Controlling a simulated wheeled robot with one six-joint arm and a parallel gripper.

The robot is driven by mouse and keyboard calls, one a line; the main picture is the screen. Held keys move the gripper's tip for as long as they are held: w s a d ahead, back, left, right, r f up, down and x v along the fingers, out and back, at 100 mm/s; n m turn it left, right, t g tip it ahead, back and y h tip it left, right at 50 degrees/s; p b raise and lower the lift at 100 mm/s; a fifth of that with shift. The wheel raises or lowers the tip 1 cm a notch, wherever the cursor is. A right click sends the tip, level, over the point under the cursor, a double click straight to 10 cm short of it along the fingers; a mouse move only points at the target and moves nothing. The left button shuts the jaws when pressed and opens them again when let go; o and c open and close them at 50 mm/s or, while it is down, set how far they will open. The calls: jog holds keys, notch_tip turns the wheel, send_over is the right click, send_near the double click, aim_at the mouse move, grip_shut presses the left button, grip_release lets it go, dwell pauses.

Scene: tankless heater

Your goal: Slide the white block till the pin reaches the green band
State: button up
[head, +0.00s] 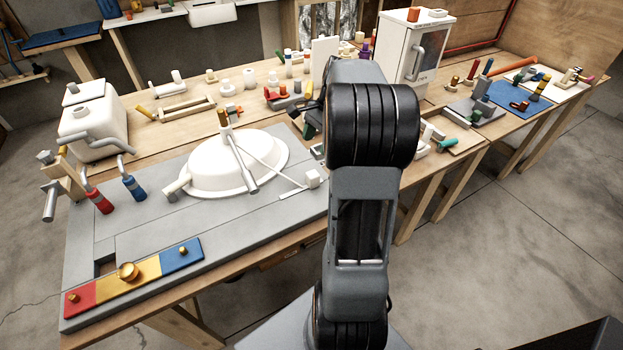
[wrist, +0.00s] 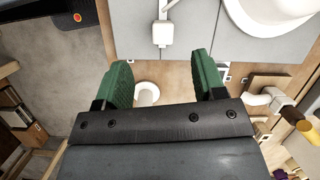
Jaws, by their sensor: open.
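The small white block (head: 313,178) sits near the right end of the grey panel (head: 150,235), just left of my arm. A thin light rod runs left from it across the panel. In the wrist view the white block (wrist: 163,34) lies beyond the fingertips, roughly centred between them, with its stem leading to the top edge. My gripper (wrist: 162,75) is open, its two green fingers apart with nothing held between them. I cannot make out the pin or a green band.
A white basin (head: 215,172) stands on the panel left of the block. Red and blue handled taps (head: 133,186) and a red, yellow and blue strip (head: 130,275) are further left. A white cabinet (head: 410,50) and several small fittings crowd the bench behind.

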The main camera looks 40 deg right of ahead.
aim_at(314, 174)
jog(key=f, duration=0.4)
jog(key=f+m, duration=0.1)
jog(key=f, duration=0.4)
jog(key=a+f+m, duration=0.1)
jog(key=f, duration=0.4)
jog(key=shift+w+a+f+y+b, duration=0.1)
jog(key=shift+w+y+b, duration=0.2)
jog(key=shift+w+b, duration=0.05)
jog(key=c, duration=1.2)
